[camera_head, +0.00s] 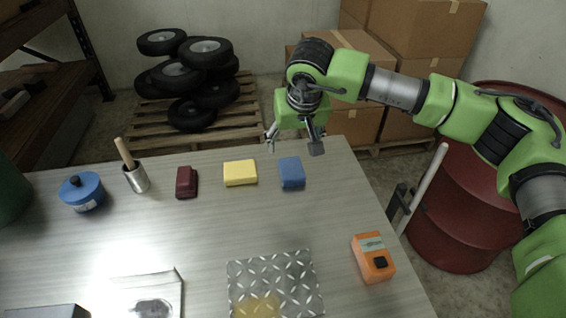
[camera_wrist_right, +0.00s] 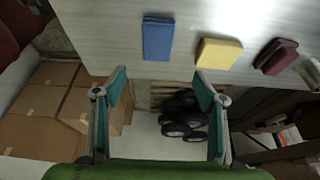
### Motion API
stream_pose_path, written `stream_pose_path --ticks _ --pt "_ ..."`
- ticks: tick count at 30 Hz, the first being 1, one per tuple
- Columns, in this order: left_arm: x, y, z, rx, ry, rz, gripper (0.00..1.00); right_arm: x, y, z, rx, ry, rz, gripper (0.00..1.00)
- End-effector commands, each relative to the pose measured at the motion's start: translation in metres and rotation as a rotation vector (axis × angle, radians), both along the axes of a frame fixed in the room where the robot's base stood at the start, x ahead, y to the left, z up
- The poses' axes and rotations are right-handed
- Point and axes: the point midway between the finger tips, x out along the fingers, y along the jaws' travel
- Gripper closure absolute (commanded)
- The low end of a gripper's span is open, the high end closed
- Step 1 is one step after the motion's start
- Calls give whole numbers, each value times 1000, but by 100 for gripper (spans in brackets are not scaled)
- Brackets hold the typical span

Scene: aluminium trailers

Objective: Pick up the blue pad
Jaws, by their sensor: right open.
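The blue pad (camera_head: 291,173) lies flat on the table near its far edge, to the right of the yellow pad. It also shows in the right wrist view (camera_wrist_right: 158,39), above the gap between the fingers. My right gripper (camera_head: 294,146) hangs at the table's far edge, just behind the blue pad and apart from it. In the wrist view the right gripper (camera_wrist_right: 160,78) has its two fingers wide apart with nothing between them. My left gripper is in neither view.
A yellow pad (camera_head: 240,173) and a dark red pad (camera_head: 187,182) lie left of the blue pad. A metal cup (camera_head: 137,179), a blue tin (camera_head: 82,191), a diamond plate (camera_head: 275,284) and an orange device (camera_head: 373,258) are also on the table (camera_head: 220,225). Boxes and tyres stand behind.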

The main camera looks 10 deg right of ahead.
Motion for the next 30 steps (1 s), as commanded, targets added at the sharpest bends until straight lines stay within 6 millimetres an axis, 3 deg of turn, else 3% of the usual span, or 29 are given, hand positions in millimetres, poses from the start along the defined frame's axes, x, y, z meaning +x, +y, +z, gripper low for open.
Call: stream_pose_path --ticks 6,12,17,23,30 --pt "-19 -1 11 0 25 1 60 14 -1 -39 -2 7 -3 35" --pt "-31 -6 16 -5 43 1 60 26 -1 -67 -1 3 0 35" --pt "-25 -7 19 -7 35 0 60 29 -1 -76 -1 3 -2 35" --pt "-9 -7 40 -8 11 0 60 32 -3 -102 -1 5 -2 35" --pt "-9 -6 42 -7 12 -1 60 41 -3 -124 -1 1 0 35"
